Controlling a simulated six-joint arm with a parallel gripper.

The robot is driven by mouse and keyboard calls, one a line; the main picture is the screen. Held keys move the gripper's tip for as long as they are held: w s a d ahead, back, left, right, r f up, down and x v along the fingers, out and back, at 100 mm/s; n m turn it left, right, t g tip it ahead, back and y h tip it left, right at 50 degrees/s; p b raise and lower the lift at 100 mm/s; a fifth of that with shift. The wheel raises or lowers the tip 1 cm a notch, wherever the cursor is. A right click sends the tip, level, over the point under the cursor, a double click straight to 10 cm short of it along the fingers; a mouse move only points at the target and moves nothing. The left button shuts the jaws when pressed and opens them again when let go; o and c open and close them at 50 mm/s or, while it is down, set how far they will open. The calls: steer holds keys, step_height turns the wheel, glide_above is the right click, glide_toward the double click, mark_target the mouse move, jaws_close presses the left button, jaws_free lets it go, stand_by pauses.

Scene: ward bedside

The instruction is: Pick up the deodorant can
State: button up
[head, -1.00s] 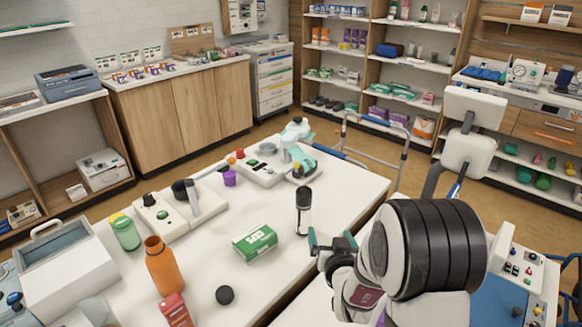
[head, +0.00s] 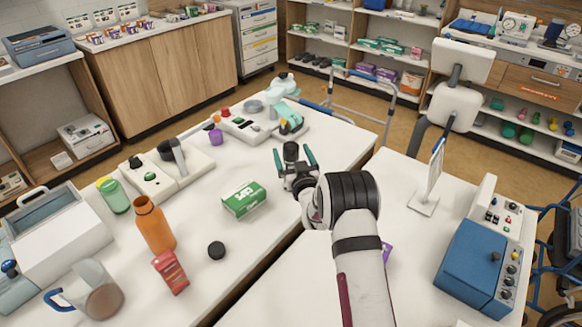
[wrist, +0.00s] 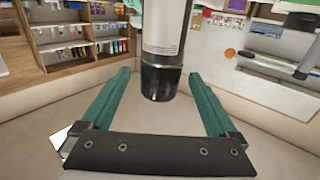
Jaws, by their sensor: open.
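The deodorant can is white with print and black ends. In the head view its black top (head: 291,150) shows between the green fingers, and its lower part is hidden by my gripper (head: 294,156). In the wrist view the can (wrist: 165,45) stands upright at or just beyond the fingertips, between the two green fingers of my gripper (wrist: 159,75). A gap shows on each side of the can. My gripper is open. Whether the can is fully between the pads I cannot tell.
A green and white box (head: 243,200) lies left of my gripper. A black puck (head: 216,250), an orange bottle (head: 153,224) and a red carton (head: 171,271) stand farther left. A teal-and-white device (head: 290,122) stands behind. Bare white tabletop surrounds the can.

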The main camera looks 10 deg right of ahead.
steer(key=shift+w, duration=0.65)
jaws_close()
